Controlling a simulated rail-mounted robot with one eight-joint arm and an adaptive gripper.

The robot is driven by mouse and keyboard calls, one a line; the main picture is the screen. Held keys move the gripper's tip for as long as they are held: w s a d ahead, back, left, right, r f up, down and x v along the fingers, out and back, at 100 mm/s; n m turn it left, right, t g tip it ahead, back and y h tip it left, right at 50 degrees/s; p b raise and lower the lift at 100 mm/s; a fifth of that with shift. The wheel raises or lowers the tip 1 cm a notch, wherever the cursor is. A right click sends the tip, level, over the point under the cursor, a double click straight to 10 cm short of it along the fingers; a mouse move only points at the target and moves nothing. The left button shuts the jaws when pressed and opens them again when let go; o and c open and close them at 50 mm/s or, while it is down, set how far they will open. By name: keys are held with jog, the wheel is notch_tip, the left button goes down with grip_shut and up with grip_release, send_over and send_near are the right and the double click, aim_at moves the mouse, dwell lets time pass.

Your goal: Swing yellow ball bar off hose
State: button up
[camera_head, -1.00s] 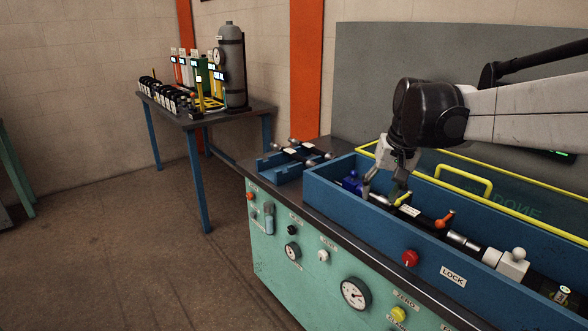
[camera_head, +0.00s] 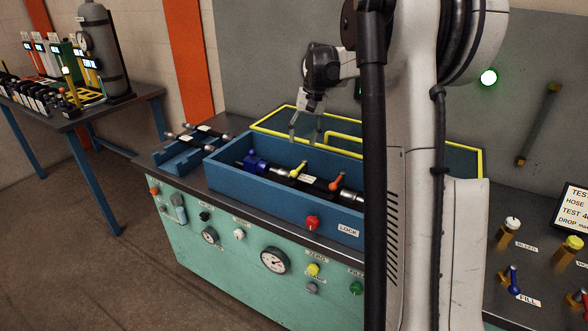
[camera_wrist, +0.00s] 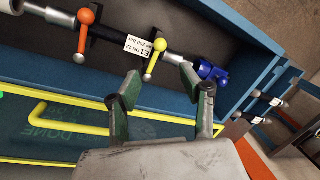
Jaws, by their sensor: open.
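The yellow ball bar (camera_head: 297,172) sits across the hose line inside the blue trough, beside a white label (camera_head: 307,178). In the wrist view the yellow bar (camera_wrist: 153,62) is a short rod with a ball at each end, lying at a slant across the line. The black hose (camera_wrist: 112,35) runs left of it, with a silver fitting on its right. My gripper (camera_head: 306,138) is open and empty, above the trough and apart from the bar in the head view.
An orange ball bar (camera_wrist: 85,27) stands farther along the line. A blue fitting (camera_wrist: 208,71) is at the trough's end. The yellow-framed raised guard (camera_head: 290,108) stands behind the blue trough (camera_head: 270,197). A blue rack (camera_head: 190,150) with hoses lies to the left.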

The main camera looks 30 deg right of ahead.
jog(key=x, duration=1.2)
jog(key=shift+f, duration=0.4)
grip_shut()
